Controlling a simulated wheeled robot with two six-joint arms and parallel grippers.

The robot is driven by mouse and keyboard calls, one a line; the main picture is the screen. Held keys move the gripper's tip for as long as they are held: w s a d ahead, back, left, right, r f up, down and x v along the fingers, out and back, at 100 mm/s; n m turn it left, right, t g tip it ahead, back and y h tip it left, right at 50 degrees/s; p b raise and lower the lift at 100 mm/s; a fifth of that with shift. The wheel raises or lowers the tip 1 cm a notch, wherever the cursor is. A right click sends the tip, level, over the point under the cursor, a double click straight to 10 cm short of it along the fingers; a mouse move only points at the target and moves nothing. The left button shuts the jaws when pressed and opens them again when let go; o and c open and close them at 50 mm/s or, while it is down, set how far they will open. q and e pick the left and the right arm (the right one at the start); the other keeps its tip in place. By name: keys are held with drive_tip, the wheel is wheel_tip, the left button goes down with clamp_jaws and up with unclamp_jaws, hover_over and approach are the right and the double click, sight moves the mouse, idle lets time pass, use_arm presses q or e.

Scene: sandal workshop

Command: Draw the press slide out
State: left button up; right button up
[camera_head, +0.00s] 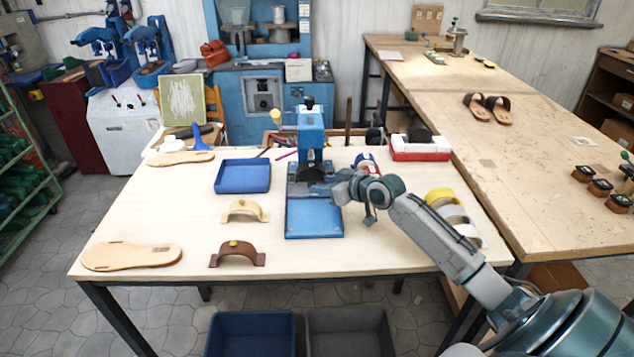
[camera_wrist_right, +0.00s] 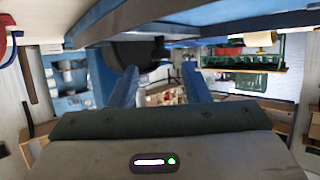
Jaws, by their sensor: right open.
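The blue press (camera_head: 311,128) stands upright at the middle of the table, with a dark round head under its body. A flat blue plate, which looks like the press slide (camera_head: 314,218), lies in front of the press column. My right gripper (camera_head: 338,188) is at the right side of the press, just above the slide's back part, and hides some of it. In the right wrist view its two fingers (camera_wrist_right: 160,85) are apart with nothing between them. The press's dark head (camera_wrist_right: 138,52) shows beyond them. I cannot tell whether the gripper touches the press. My left gripper is not in view.
A blue tray (camera_head: 242,176) lies left of the press. A cream arched strap (camera_head: 245,211), a brown strap (camera_head: 237,254) and a sole (camera_head: 131,256) lie left of the slide. A red and white box (camera_head: 420,147) stands behind my right arm.

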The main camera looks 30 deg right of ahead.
sight(313, 183)
drive_tip(key=x, duration=0.3)
drive_tip(key=shift+a+p, duration=0.1)
drive_tip(key=shift+p, duration=0.2)
drive_tip(key=shift+w+f, duration=0.1)
drive_tip(key=shift+w, duration=0.2)
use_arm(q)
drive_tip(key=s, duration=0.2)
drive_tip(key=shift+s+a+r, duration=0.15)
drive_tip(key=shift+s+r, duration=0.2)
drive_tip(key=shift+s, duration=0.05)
use_arm(e)
drive_tip(key=shift+a, duration=0.1)
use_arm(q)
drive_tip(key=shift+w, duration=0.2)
use_arm(e)
clamp_jaws()
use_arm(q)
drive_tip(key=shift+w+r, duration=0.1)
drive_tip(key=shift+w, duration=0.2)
use_arm(e)
drive_tip(key=shift+s, duration=0.1)
